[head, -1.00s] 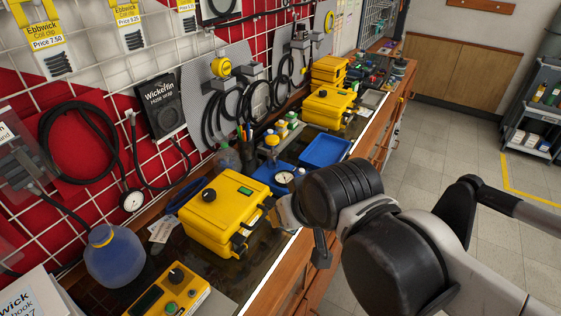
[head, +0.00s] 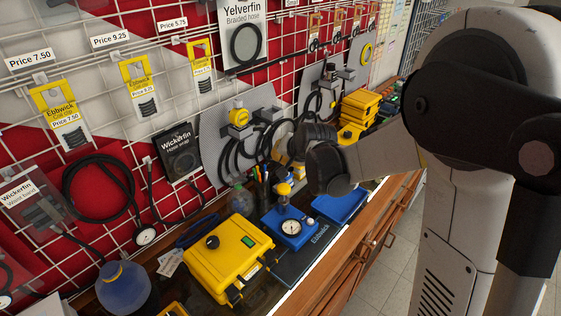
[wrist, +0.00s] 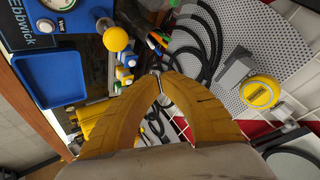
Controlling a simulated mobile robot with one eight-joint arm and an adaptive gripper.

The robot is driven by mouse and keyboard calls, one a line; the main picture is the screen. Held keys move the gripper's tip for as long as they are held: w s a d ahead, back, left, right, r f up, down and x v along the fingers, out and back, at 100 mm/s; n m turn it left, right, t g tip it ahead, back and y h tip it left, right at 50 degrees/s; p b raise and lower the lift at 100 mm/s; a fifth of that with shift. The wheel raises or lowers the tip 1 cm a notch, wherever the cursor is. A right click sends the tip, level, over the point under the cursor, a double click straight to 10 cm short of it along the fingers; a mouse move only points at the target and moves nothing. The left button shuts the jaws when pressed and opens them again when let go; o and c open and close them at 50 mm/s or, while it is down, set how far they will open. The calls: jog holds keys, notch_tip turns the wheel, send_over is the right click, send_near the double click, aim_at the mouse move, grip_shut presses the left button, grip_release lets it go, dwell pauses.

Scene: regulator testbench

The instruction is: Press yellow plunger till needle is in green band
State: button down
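The yellow plunger (head: 284,190) stands upright on the blue test unit (head: 282,221), with a round white gauge (head: 291,228) at its front. In the wrist view, the plunger's round knob (wrist: 115,39) is up and left of my fingertips, with clear space between. The gauge (wrist: 58,4) is cut off at that view's top edge; some green shows on its dial, but I cannot read the needle against the band. My gripper (wrist: 156,76) has its yellow fingers shut at the tips, with nothing between them. In the head view, my arm mostly hides it, behind and above the plunger.
A yellow case (head: 222,262) stands left of the unit and a blue tray (head: 340,204) right of it. The wire wall behind carries hoses and a perforated panel with a yellow round device (wrist: 260,92). Pens (head: 262,178) stand close behind the unit.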

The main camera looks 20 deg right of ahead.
aim_at(282, 185)
jog(key=shift+w+d+f, duration=0.15)
jog(key=shift+w+f, duration=0.05)
jog(key=shift+w, duration=0.25)
jog(key=shift+w+d+f, duration=0.15)
jog(key=shift+w+f, duration=0.05)
jog(key=shift+w, duration=0.2)
notch_tip(282, 185, down, 8)
jog(key=b, duration=0.5)
jog(key=shift+r, duration=0.25)
jog(key=shift+f+b, duration=0.65)
jog(key=shift+f+b, duration=0.4)
jog(key=shift+b, duration=0.05)
